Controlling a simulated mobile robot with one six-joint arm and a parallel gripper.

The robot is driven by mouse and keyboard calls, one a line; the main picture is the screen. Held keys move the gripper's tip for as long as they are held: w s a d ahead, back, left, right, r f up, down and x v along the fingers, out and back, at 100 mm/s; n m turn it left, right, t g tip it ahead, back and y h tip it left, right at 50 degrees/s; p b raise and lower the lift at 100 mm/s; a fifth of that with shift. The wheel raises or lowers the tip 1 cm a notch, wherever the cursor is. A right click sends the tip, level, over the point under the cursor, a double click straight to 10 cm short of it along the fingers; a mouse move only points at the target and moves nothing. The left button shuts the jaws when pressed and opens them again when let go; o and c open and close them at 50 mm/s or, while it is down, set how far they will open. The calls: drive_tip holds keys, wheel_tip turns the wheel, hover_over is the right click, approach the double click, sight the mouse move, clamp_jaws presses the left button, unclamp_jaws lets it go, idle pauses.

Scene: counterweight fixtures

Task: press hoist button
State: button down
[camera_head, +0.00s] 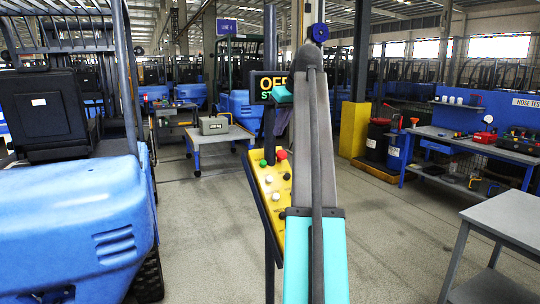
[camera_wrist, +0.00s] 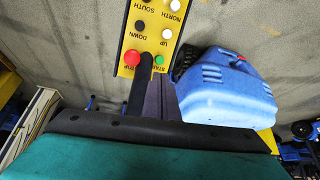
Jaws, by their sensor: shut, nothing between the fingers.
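The yellow button pendant (camera_head: 272,205) hangs tilted in the middle of the head view, partly covered by my arm. In the wrist view the pendant (camera_wrist: 151,43) is upside down. It has a red stop button (camera_wrist: 132,57), a green START button (camera_wrist: 159,59), a black DOWN button (camera_wrist: 140,26) and a white UP button (camera_wrist: 167,34). My gripper (camera_wrist: 147,62) is shut and empty. Its fingertips overlap the pendant between the red and green buttons; I cannot tell if they touch. In the head view my gripper (camera_head: 281,123) is just above the pendant's top end.
A blue forklift (camera_head: 70,225) fills the left side. A grey table (camera_head: 510,218) stands at the right front, with a hose-test bench (camera_head: 470,145) behind it. A cart with a grey case (camera_head: 215,125) stands behind the pendant.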

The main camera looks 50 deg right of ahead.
idle(0.4)
drive_tip(key=p, duration=0.4)
approach(265, 162)
drive_tip(key=x, duration=0.5)
drive_tip(key=shift+a+f, duration=0.15)
drive_tip(key=shift+a, duration=0.05)
drive_tip(key=shift+w+d+f, duration=0.1)
drive_tip(key=shift+w+f, duration=0.15)
drive_tip(key=shift+f, duration=0.15)
drive_tip(key=shift+f, duration=0.1)
drive_tip(key=shift+x, duration=0.9)
drive_tip(key=shift+d, duration=0.1)
